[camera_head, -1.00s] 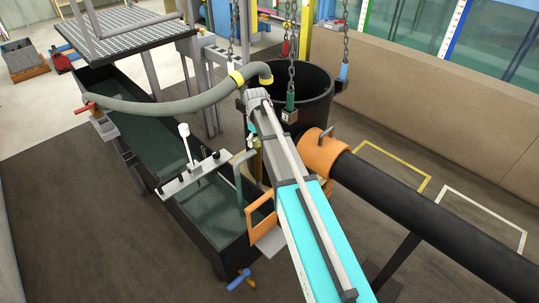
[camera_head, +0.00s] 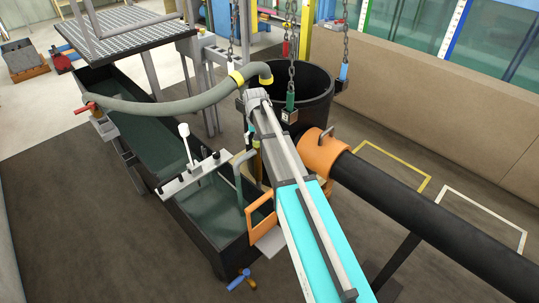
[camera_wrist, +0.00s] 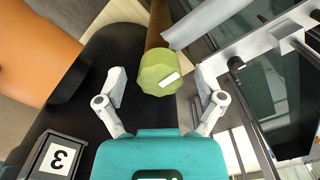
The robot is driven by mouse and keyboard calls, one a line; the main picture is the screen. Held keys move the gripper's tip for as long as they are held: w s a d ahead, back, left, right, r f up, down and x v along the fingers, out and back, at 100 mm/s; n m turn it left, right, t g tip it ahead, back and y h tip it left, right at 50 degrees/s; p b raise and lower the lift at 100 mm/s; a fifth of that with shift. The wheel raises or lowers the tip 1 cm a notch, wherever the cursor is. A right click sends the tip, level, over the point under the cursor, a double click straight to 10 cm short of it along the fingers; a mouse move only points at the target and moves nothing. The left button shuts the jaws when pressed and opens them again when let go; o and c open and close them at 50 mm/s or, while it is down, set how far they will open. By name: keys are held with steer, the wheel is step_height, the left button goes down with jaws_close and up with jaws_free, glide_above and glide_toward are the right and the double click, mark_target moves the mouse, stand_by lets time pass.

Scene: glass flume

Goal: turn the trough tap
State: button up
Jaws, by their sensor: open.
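A tap with a blue lever and an orange part (camera_head: 240,279) sits low at the near end of the dark trough (camera_head: 215,262). I cannot tell if it is the trough tap. A second, red handle (camera_head: 84,108) is on the trough's left side. My gripper (camera_wrist: 160,80) is open, its two pale fingers spread on either side of a yellow-green faceted cap (camera_wrist: 158,74) on a brown post. I see no contact, and cannot tell how far the cap lies beyond the fingertips. In the head view my forearm hides most of the gripper.
A black tub (camera_head: 315,85) and an orange-collared black pipe (camera_head: 400,195) lie right of my arm. Weights hang on chains, one green (camera_head: 290,101); a block marked 3 (camera_wrist: 58,157) is close to my wrist. A grey hose (camera_head: 165,106) crosses the trough. Floor is clear at lower left.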

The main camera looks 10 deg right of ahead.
steer(key=m, duration=0.6)
steer(key=shift+a+m, duration=0.1)
steer(key=shift+m, duration=0.2)
steer(key=m, duration=0.6)
step_height(320, 180, up, 14)
steer(key=p, duration=1.4)
steer(key=s+f+n+b, duration=0.2)
steer(key=s+n, duration=0.2)
steer(key=s, duration=0.5)
steer(key=s+f+n+b, duration=0.3)
steer(key=s+n, duration=0.2)
steer(key=s, duration=0.3)
steer(key=shift+s+d+f+n, duration=0.2)
steer(key=shift+s+d+n, duration=0.1)
steer(key=shift+s+d, duration=0.1)
steer(key=s+n, duration=0.4)
steer(key=s, duration=0.4)
